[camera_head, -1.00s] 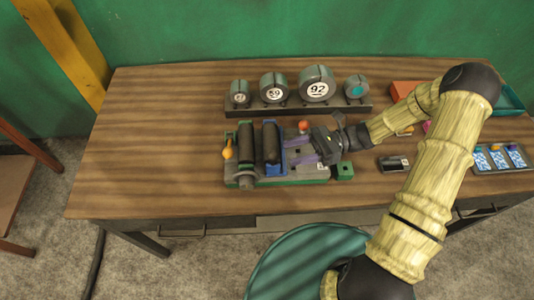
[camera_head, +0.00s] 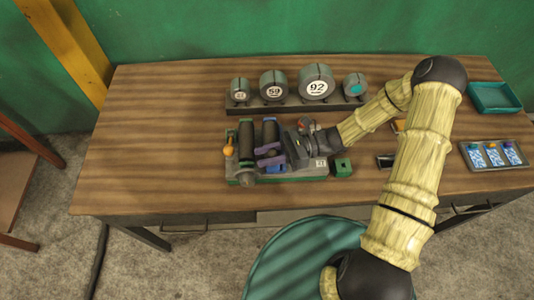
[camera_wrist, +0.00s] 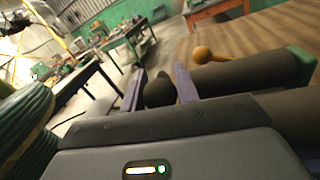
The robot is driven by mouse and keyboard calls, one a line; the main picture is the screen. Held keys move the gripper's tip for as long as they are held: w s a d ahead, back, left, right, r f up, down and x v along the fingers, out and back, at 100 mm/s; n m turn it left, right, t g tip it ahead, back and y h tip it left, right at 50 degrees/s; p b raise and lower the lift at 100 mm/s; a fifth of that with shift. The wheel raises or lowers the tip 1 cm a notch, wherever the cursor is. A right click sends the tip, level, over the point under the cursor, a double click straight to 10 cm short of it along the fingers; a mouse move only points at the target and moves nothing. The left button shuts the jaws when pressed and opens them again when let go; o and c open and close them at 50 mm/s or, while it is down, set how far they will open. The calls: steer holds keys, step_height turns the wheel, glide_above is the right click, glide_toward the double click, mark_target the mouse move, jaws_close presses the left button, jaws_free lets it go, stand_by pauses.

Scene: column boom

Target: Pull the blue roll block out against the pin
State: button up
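The roller stand (camera_head: 307,172) is a green and grey base on the table. It carries a left dark roller (camera_head: 246,142) and a right dark roller (camera_head: 269,133). The blue roll block (camera_head: 275,168) is at the right roller, mostly hidden by my gripper. My gripper (camera_head: 266,157) reaches in from the right, its purple fingers apart above the block and roller. In the wrist view, a dark rounded roller end (camera_wrist: 159,93) shows between the fingers. I cannot tell if they touch anything. I cannot make out the pin. An orange-yellow knob (camera_head: 228,151) is at the stand's left.
A rack (camera_head: 290,106) with several numbered round weights stands behind. A teal tray (camera_head: 494,97) and a card tray (camera_head: 495,155) are farther right. The table's left side is clear.

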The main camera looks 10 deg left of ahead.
jaws_close()
steer(key=v, duration=0.2)
steer(key=s+v, duration=0.1)
steer(key=v, duration=0.2)
steer(key=shift+w+d+p, duration=0.15)
steer(key=shift+d+p, duration=0.25)
steer(key=shift+d, duration=0.05)
steer(key=shift+a, duration=0.1)
steer(key=o, duration=0.7)
jaws_free()
steer(key=b+v, duration=0.5)
steer(key=v, duration=1.2)
steer(key=shift+d, duration=0.2)
